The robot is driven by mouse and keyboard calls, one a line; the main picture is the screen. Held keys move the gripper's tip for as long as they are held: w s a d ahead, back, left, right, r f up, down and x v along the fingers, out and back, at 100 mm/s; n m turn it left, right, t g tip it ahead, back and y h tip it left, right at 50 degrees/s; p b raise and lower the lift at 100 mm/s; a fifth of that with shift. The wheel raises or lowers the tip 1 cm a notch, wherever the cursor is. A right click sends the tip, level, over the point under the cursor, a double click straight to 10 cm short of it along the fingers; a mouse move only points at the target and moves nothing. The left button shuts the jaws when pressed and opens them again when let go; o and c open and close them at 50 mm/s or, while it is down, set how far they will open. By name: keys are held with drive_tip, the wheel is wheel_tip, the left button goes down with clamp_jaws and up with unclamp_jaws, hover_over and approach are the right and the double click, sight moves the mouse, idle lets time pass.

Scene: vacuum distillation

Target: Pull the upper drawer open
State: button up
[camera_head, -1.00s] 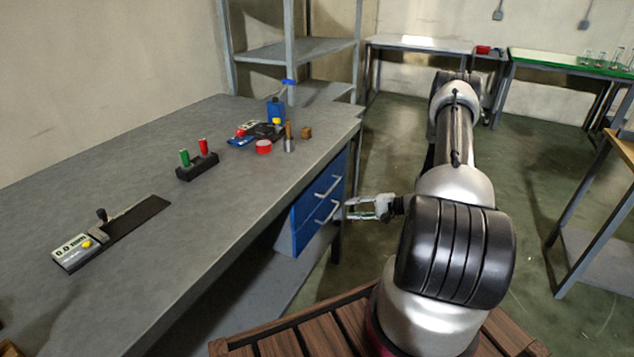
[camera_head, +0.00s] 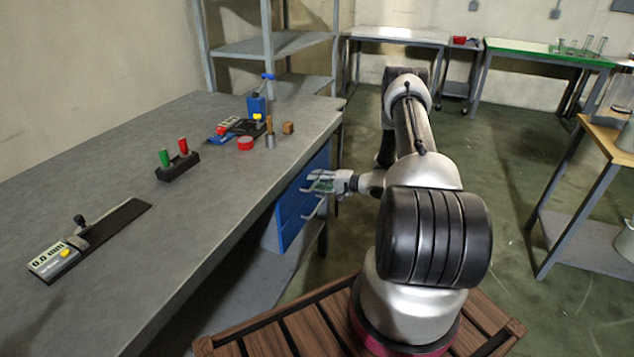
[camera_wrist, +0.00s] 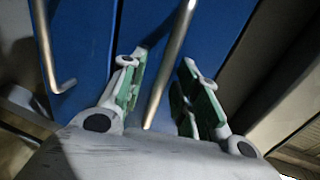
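The blue drawer unit (camera_head: 291,217) hangs under the right side of the grey workbench. My gripper (camera_head: 316,182) is at its front, level with the upper drawer. In the wrist view, my gripper (camera_wrist: 160,84) is open. The upper drawer's metal bar handle (camera_wrist: 170,58) runs between its two green-padded fingers, with visible gaps on both sides. The lower drawer's handle (camera_wrist: 45,48) shows at the left of the wrist view, outside the fingers. Both drawers look closed. In the head view, my gripper partly hides the upper handle.
The workbench top (camera_head: 215,225) overhangs close beside the drawers. The floor right of the drawers is clear up to a side table (camera_head: 590,160).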

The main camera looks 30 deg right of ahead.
drive_tip(key=shift+c, duration=0.4)
drive_tip(key=shift+a, duration=0.1)
clamp_jaws()
drive_tip(key=f+v, duration=0.3)
drive_tip(key=v, duration=1.2)
drive_tip(key=s+f+v, duration=0.1)
drive_tip(key=f+v, duration=0.2)
drive_tip(key=v, duration=1.2)
drive_tip(key=shift+d+f, duration=0.25)
drive_tip(key=shift+d, duration=0.2)
drive_tip(key=shift+s, duration=0.15)
drive_tip(key=shift+o, duration=0.4)
unclamp_jaws()
